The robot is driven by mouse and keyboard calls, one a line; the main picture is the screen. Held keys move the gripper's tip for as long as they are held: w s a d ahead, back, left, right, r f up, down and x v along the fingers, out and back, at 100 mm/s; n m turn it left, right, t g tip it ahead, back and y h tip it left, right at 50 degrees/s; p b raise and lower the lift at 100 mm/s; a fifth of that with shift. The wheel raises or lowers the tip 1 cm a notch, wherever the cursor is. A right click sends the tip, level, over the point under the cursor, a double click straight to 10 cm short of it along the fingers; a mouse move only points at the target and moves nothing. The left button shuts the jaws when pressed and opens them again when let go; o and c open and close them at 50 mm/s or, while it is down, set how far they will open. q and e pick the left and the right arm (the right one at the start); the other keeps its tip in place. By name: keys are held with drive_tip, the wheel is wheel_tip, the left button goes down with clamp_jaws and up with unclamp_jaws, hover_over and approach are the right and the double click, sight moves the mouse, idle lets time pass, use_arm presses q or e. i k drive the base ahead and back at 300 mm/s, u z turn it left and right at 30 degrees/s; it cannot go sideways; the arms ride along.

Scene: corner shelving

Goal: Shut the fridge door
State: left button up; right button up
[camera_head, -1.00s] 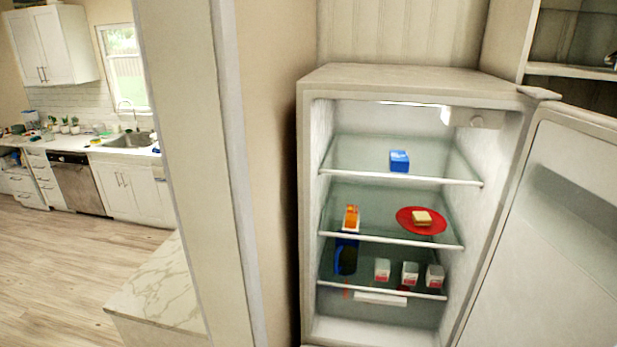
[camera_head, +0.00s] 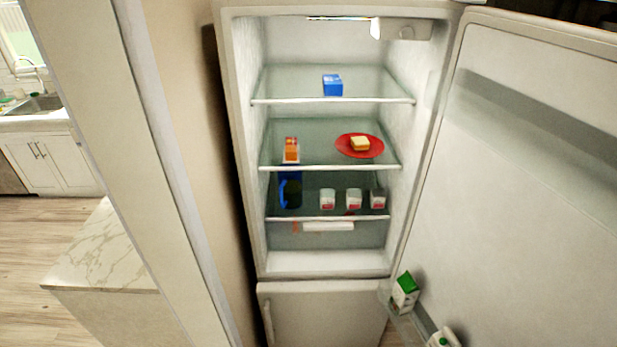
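The fridge (camera_head: 243,150) stands upright ahead of me with its upper compartment open. Its door (camera_head: 530,190) is swung wide open to the right, hinged on the right side, and its inner face shows. The door's lower bin holds a green-topped carton (camera_head: 405,291) and a white bottle or jug (camera_head: 443,338), cut by the bottom edge. A lower fridge door (camera_head: 325,315) is shut below the compartment. Neither of my grippers is in view.
Inside are a blue box (camera_head: 332,85), an orange carton (camera_head: 291,151), a red plate (camera_head: 345,148) with a sandwich-like item, a blue mug-like object (camera_head: 290,192) and several small cartons. A wall edge (camera_head: 130,160) and marble counter (camera_head: 105,250) stand at left.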

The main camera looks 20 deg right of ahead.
sight(510, 239)
drive_tip(key=z, duration=0.35)
drive_tip(key=k, duration=0.6)
drive_tip(key=z, duration=0.85)
